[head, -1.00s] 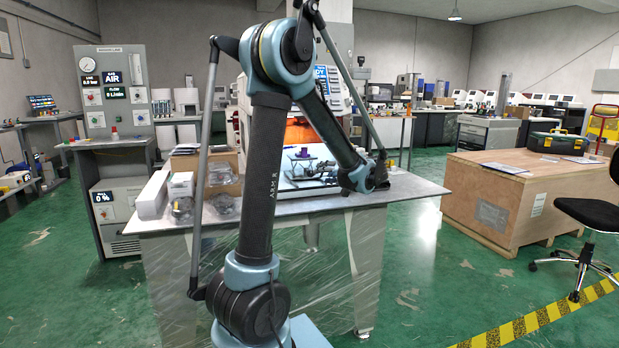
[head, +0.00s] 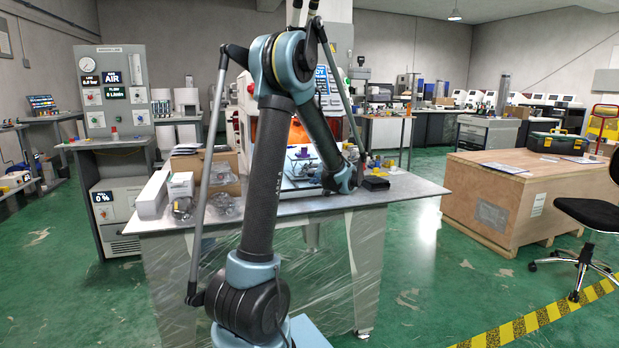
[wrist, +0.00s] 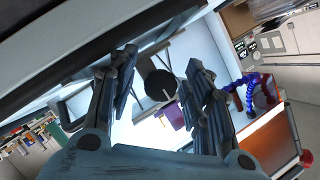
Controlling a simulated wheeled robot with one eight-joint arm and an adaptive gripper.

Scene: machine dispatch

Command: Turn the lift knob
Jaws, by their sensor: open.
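In the wrist view, a dark round knob (wrist: 158,84) with a white pointer line shows between the fingers of my gripper (wrist: 161,62). I take it to be the lift knob. The gripper is open, with one finger on each side of the knob. I cannot tell whether either finger touches it. In the head view, my arm stands in front of the white machine (head: 332,97) on the bench, and the knob and fingertips are hidden there.
A white panel edge (wrist: 85,45) runs close above the fingers in the wrist view. A blue segmented hose (wrist: 243,90) is at right. On the bench (head: 405,189), boxes and wrapped parts stand left of the machine; a small black block (head: 376,183) lies at right.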

